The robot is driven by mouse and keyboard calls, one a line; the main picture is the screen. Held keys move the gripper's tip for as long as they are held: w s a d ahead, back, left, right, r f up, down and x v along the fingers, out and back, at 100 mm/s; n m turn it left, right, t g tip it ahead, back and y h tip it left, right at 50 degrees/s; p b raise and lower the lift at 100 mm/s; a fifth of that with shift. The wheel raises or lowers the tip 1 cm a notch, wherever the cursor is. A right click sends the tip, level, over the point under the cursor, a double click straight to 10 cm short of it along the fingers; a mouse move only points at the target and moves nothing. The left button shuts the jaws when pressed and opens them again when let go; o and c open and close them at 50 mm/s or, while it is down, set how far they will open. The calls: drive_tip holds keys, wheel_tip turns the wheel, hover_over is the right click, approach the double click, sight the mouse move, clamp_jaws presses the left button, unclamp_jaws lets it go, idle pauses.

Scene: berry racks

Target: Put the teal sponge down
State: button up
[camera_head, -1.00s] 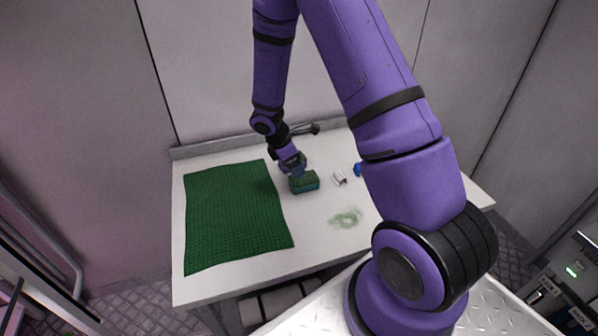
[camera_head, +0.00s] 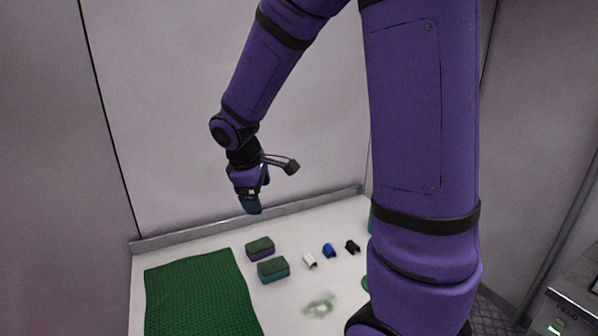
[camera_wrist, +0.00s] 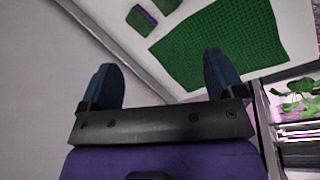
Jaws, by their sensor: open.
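The teal sponge (camera_head: 273,270), with a dark green top, lies on the white table (camera_head: 340,219), right of the green mat (camera_head: 198,294). A similar purple sponge (camera_head: 259,248) lies just behind it. My gripper (camera_head: 251,207) is raised above the back of the table, apart from both sponges. In the wrist view my gripper (camera_wrist: 163,80) has its two blue fingers wide apart with nothing between them. The purple sponge (camera_wrist: 140,20) shows there near the top, and the teal sponge (camera_wrist: 166,5) is cut off by the top edge.
A white piece (camera_head: 310,261), a blue piece (camera_head: 329,250) and a black piece (camera_head: 352,246) lie right of the sponges. A green smear (camera_head: 319,305) marks the table in front. My upper arm hides the table's right side. A wall (camera_head: 180,110) stands behind.

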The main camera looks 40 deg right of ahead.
drive_tip(key=s+a+r+m+t+y, duration=0.1)
drive_tip(key=s+a+r+m+t, duration=0.1)
drive_tip(key=s+r, duration=0.5)
drive_tip(key=s+a+r+m+t+y, duration=0.2)
drive_tip(key=s+a+r+m, duration=0.2)
drive_tip(key=s, duration=1)
wheel_tip(320, 180, up, 3)
drive_tip(key=shift+r+m, duration=0.15)
drive_tip(key=shift+m, duration=0.85)
